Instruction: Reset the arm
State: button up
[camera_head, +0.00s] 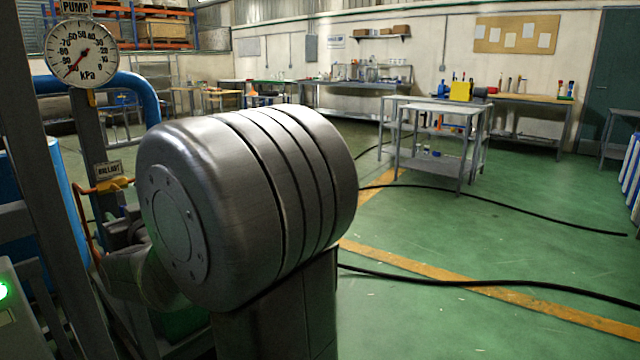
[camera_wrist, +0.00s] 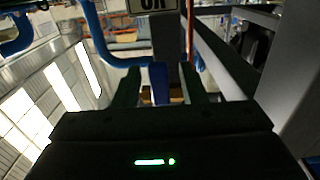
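My gripper (camera_wrist: 160,75) shows in the wrist view. Its two dark fingers stand apart, with a gap on each side of a blue upright shape (camera_wrist: 160,84) that shows between them. I cannot tell how far off that shape is, but neither finger appears to touch it. Green lights glow on my gripper's dark body. In the head view my gripper is not visible; a large grey metal joint of my arm fills the middle left and hides what lies behind it.
A PUMP gauge (camera_head: 83,53), needle at lower left, and a blue pipe (camera_head: 135,86) stand at left near a BALLAST sign (camera_head: 109,170). A grey cart (camera_head: 440,110) stands farther back. Black cables (camera_head: 480,285) cross the mostly open green floor (camera_head: 420,235).

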jog(key=shift+d, duration=0.1)
jog(key=p+v, duration=0.2)
jog(key=v, duration=1.2)
jog(key=b+x, duration=0.2)
jog(key=x, duration=1.2)
jog(key=shift+f, duration=0.1)
jog(key=shift+w+r+n+p, duration=0.2)
jog(key=shift+n+p, duration=0.1)
jog(key=shift+p, duration=0.05)
jog(key=shift+w+d+n+p, duration=0.3)
jog(key=shift+n+p, duration=0.1)
jog(key=shift+n, duration=0.6)
jog(key=shift+d, duration=0.1)
